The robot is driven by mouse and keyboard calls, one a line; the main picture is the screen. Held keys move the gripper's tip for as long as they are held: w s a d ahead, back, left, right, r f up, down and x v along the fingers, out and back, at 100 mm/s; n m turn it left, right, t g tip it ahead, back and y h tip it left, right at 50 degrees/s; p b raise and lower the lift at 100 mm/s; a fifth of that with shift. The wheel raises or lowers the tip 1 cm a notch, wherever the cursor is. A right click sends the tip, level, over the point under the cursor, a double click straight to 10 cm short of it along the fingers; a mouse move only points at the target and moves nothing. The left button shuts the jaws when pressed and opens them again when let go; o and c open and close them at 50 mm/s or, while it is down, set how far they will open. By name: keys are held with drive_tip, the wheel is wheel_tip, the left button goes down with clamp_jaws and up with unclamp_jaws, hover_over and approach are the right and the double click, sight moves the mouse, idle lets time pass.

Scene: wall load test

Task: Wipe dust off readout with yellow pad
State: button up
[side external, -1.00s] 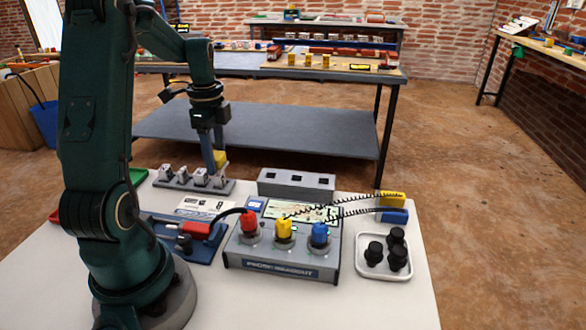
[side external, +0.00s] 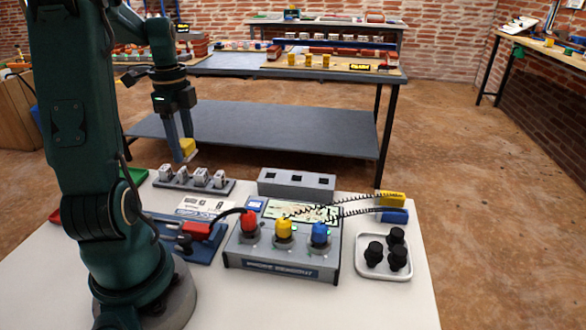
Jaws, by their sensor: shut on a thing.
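My gripper (side external: 183,150) is shut on the yellow pad (side external: 187,147) and holds it in the air above the row of grey clip-like parts at the back left of the table. The readout unit (side external: 282,250) is a grey box at the front middle, with a red, a yellow and a blue plug on top and a label on its front. Its pale display (side external: 292,210) lies at the back of its top, partly behind the plugs and coiled leads. Dust on it is too small to tell. The pad is well apart from the readout, to its upper left.
The grey clip rack (side external: 194,184) is below the pad. A grey block with square holes (side external: 296,184) stands behind the readout. A tray (side external: 384,275) with black knobs is at right. A red-and-blue device (side external: 190,240) is at left. Coiled leads (side external: 350,208) cross the display's right side.

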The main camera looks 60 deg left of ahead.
drive_tip(key=shift+a+r, duration=0.1)
drive_tip(key=shift+r, duration=0.15)
drive_tip(key=w+d+r+m, duration=0.1)
drive_tip(key=w+d+r, duration=0.15)
drive_tip(key=w, duration=0.55)
drive_tip(key=m, duration=0.8)
hover_over(334, 216)
drive_tip(key=f, duration=0.2)
drive_tip(key=shift+s+f, duration=0.1)
drive_tip(key=shift+f, duration=3.05)
drive_tip(key=shift+s+a+f, duration=0.3)
drive_tip(key=shift+a+f, duration=0.15)
drive_tip(key=shift+f, duration=0.2)
drive_tip(key=shift+c, duration=0.6)
drive_tip(key=shift+s+a, duration=3.45)
drive_tip(key=shift+s, duration=0.05)
drive_tip(key=shift+s+a+f, duration=0.1)
drive_tip(key=shift+s+a, duration=0.35)
drive_tip(key=shift+w+d, duration=4.35)
drive_tip(key=shift+s+r, duration=0.1)
drive_tip(key=shift+r, duration=4.15)
